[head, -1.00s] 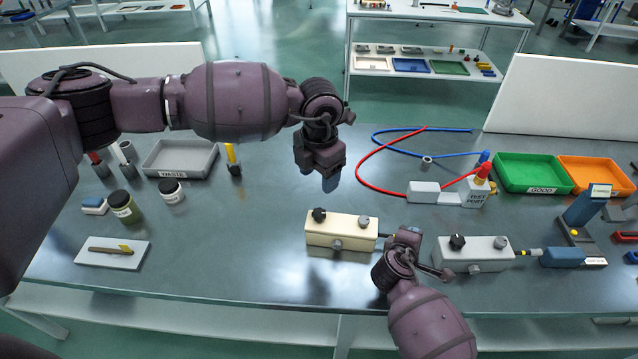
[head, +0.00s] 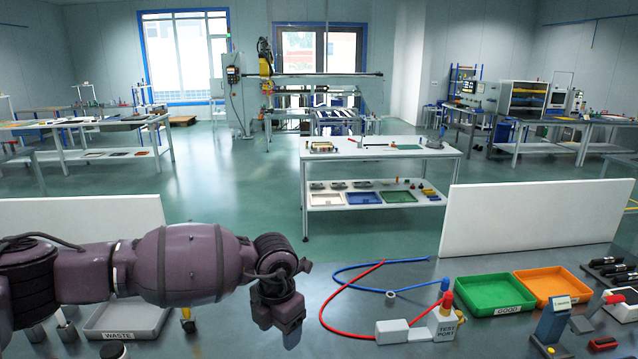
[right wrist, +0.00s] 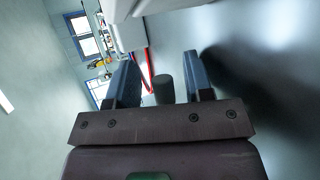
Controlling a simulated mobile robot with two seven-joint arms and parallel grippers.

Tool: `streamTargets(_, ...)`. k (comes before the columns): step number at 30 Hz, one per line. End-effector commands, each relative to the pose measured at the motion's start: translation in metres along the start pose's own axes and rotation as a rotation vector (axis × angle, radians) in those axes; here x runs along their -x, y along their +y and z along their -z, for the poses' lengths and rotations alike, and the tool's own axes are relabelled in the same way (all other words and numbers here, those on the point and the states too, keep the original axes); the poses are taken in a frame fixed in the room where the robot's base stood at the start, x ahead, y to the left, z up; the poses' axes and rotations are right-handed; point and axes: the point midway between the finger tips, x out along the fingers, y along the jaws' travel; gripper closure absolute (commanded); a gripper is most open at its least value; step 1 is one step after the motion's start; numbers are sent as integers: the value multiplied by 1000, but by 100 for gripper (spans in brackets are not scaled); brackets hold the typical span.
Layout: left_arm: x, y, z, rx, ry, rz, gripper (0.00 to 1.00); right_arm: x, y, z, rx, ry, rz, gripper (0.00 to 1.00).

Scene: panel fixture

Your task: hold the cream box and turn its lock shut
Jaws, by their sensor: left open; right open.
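The cream box and its lock are out of the head view now; the picture ends below the table's rear part. My left gripper (head: 291,337) hangs fingers down over the table at the bottom of the head view. It is open, and nothing shows between its fingers. My right gripper is out of the head view. In the right wrist view my right gripper (right wrist: 160,80) is open, with two blue fingers apart. A dark grey cylinder (right wrist: 164,80) shows between them, apart from both; I cannot tell what it belongs to. A pale block (right wrist: 128,8) is at the top edge, not clearly identifiable.
The white test port (head: 446,325) with red (head: 333,327) and blue hoses stands right of my left gripper. A green tray (head: 494,294) and an orange tray (head: 553,287) are at right. A grey waste tray (head: 128,320) is at left. White panels (head: 535,219) stand along the back.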

Motion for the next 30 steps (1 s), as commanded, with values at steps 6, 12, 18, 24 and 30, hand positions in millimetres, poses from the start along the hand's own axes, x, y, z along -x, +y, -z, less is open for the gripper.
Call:
streamTargets(6, 0, 0, 0, 0, 0, 0, 39, 6, -4, 0, 1, 1, 5, 50)
streamTargets(12, 0, 0, 0, 0, 0, 0, 39, 34, -3, 1, -2, 2, 4, 50)
streamTargets(18, 0, 0, 0, 0, 0, 0, 39, 74, -2, 0, -2, 1, 3, 50)
streamTargets(24, 0, 0, 0, 0, 0, 0, 39, 104, -1, 0, -1, 0, 2, 50)
streamTargets(30, 0, 0, 0, 0, 0, 0, 39, 119, 0, 0, -1, 1, 0, 50)
